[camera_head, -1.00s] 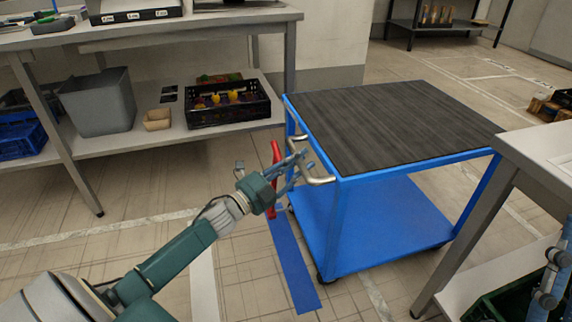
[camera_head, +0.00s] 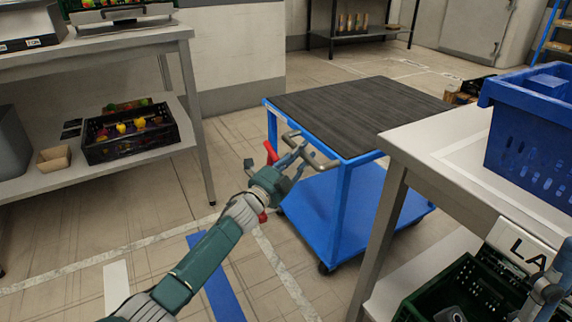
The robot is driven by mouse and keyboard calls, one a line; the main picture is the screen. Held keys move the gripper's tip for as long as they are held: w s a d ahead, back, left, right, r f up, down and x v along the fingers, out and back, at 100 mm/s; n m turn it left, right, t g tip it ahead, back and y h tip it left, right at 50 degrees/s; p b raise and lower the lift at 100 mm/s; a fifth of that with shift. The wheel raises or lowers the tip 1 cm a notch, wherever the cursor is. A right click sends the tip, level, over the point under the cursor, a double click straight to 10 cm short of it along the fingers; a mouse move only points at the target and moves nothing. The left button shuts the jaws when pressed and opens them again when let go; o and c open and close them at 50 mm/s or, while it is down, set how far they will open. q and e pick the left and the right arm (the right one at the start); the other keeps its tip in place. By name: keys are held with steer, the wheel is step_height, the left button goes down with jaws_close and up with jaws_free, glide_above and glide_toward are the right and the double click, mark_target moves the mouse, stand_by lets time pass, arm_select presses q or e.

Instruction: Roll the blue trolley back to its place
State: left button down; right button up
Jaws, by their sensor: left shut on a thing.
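The blue trolley (camera_head: 334,215) stands right of centre, upright on its wheels. It has a dark ribbed top (camera_head: 360,112), a lower shelf and a metal push handle (camera_head: 318,158) on its near left end. My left gripper (camera_head: 297,157) is shut on that handle; its fingers partly hide the bar. A red part (camera_head: 270,153) shows beside the gripper. A blue floor strip (camera_head: 215,275) lies left of the trolley, clear of its wheels. Part of my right gripper (camera_head: 545,290) shows at the lower right edge; its fingertips cannot be made out.
A white-topped table (camera_head: 440,150) with a blue crate (camera_head: 530,140) overlaps the trolley's right side in view. A green crate (camera_head: 470,290) sits below. At left, a bench (camera_head: 90,40) has a lower shelf with a black crate (camera_head: 130,135). Floor between is clear.

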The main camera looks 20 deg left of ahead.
mark_target(318, 148)
arm_select(q)
steer(key=w+d+b, duration=0.1)
steer(key=w+d, duration=0.2)
steer(key=shift+w+f, duration=0.1)
steer(key=shift+w, duration=0.15)
steer(key=shift+r, duration=0.25)
steer(key=c, duration=1.7)
jaws_free()
steer(key=shift+w+d, duration=0.1)
steer(key=o, duration=0.3)
steer(key=shift+w+d+f, duration=0.1)
steer(key=shift+d+f, duration=0.05)
steer(key=shift+s+a+f, duration=0.2)
steer(key=shift+s+a, duration=0.1)
steer(key=shift+s, duration=0.2)
steer(key=v, duration=1.1)
